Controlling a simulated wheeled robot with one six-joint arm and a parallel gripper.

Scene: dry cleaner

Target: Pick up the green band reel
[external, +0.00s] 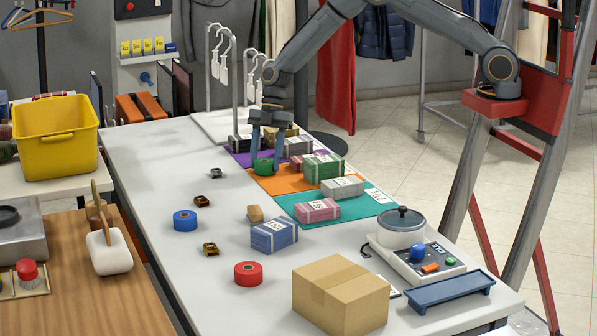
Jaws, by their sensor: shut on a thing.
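The green band reel (263,166) is a small round green roll near the left edge of the orange mat (290,181). My gripper (265,163) points down from above with its fingers on either side of the reel. It is shut on the reel, which sits at or very near the mat's surface; I cannot tell whether there is a gap below it. A blue reel (185,221) and a red reel (248,274) of similar shape lie on the white table to the left and front.
Wrapped bundles stand close by, such as a green one (323,168) to the right. A blue bundle (274,236), a cardboard box (341,296) and a scale (418,258) stand nearer the front. White hanger stands (236,85) rise behind. The table's left middle is mostly clear.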

